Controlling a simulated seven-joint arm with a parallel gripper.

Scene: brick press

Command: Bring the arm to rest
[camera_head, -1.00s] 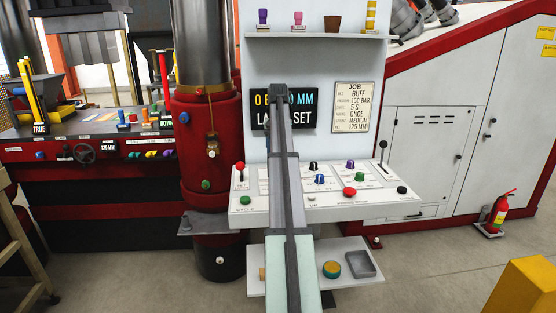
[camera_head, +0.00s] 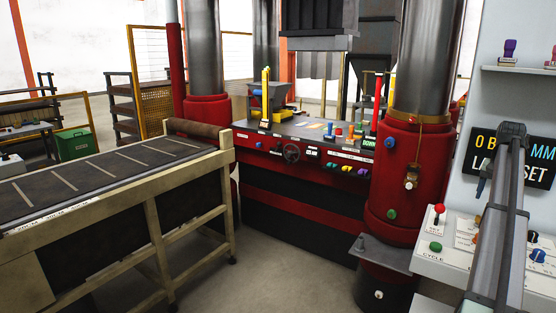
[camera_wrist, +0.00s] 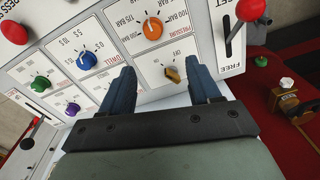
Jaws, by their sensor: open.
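In the wrist view my gripper (camera_wrist: 162,84) is open. Its two dark blue fingers stand well apart with nothing between them, in front of the white control panel (camera_wrist: 115,25). I cannot tell whether the fingers touch the panel. In the head view my arm rises at the right over the panel (camera_head: 436,262), in front of the dark display, and hides part of both.
A roller-ended belt table (camera_head: 100,180) fills the left. Grey floor lies open between.

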